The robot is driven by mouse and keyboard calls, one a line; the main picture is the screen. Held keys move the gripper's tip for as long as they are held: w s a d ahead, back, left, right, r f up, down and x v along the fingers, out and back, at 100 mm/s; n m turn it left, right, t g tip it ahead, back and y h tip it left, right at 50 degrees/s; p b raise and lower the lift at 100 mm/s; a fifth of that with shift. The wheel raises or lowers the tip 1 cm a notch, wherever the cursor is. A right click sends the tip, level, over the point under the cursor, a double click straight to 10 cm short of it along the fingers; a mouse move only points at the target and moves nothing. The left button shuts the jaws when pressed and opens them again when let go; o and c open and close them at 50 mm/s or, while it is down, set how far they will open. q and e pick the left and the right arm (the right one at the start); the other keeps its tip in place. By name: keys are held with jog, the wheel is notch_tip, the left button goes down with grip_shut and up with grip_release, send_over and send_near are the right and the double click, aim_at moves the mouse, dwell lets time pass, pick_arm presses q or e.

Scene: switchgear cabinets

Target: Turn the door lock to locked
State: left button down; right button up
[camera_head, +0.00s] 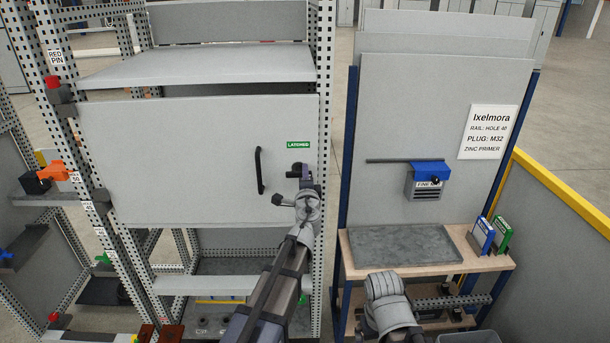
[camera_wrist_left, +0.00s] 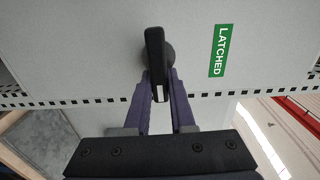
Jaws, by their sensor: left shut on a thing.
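The grey cabinet door (camera_head: 190,160) is closed against its perforated frame. The black door lock handle (camera_wrist_left: 154,50) sticks out near the door's right edge, and in the wrist view it stands roughly upright in the picture. My left gripper (camera_wrist_left: 159,86) is shut on the lock handle, with one finger on each side of it. In the head view my left gripper (camera_head: 304,176) is at the lock, and it mostly hides it. A green label reading LATCHED (camera_head: 298,144) is just above the lock. My right arm shows at the bottom, but its fingers are not visible.
A black bar handle (camera_head: 259,170) is on the door left of the lock. To the right stands a workbench (camera_head: 362,270) with a grey mat, a blue-topped box (camera_head: 428,175) on its back panel, and blue and green holders (camera_head: 492,234). A yellow rail (camera_head: 560,190) runs at far right.

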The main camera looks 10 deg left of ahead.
dwell(0.4)
pick_arm(q)
jog(key=c, duration=0.8)
grip_release()
jog(key=shift+o, duration=0.2)
jog(key=v, duration=0.7)
jog(key=shift+s, duration=0.4)
jog(key=shift+d, duration=0.1)
